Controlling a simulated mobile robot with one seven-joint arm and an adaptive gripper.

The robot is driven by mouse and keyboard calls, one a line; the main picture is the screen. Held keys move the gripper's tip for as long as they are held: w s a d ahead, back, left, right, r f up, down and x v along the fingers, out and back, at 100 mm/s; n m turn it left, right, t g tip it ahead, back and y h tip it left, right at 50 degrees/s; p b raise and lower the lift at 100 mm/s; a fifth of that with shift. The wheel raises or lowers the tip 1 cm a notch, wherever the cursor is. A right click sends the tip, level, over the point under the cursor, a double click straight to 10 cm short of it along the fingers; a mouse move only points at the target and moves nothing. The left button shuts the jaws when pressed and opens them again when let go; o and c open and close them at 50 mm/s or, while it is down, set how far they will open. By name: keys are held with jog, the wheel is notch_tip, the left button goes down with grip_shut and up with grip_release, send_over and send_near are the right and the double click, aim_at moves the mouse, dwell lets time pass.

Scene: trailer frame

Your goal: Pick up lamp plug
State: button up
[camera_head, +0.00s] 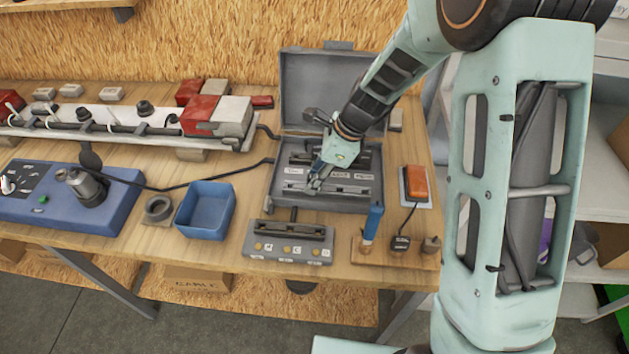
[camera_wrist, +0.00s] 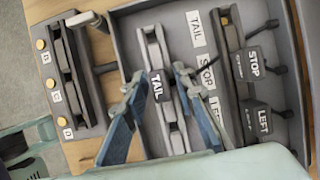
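A small dark lamp plug marked TAIL (camera_wrist: 157,88) sits on a grey rail inside the open grey case (camera_head: 345,203). Two more dark plugs, marked STOP (camera_wrist: 249,65) and LEFT (camera_wrist: 257,121), sit at the right of the wrist view on another rail. My gripper (camera_head: 316,182) reaches down into the case. In the wrist view my gripper (camera_wrist: 160,76) is open, with one blue finger on each side of the TAIL plug. Gaps show between the fingers and the plug. How high the fingertips are above the rail is hard to tell.
A grey block with lettered brass buttons (camera_head: 290,247) lies in front of the case. A blue bin (camera_head: 232,203) stands left of it. An orange lamp (camera_head: 416,182) and a blue-handled tool (camera_head: 373,220) stand to the right. The case lid (camera_head: 320,75) stands open behind.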

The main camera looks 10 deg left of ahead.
jog(key=c, duration=0.4)
jog(key=shift+c, duration=0.2)
jog(key=shift+r+p, duration=0.7)
jog(key=shift+r, duration=0.05)
jog(key=r+p, duration=0.2)
jog(key=r, duration=0.1)
jog(key=shift+s+r+p, duration=0.1)
jog(key=shift+s+p, duration=0.25)
jog(key=shift+s, duration=0.05)
jog(key=s+r, duration=0.8)
jog(key=s, duration=0.5)
jog(key=shift+d+r+p, duration=0.15)
jog(key=shift+d+p, duration=0.25)
jog(key=shift+d, duration=0.05)
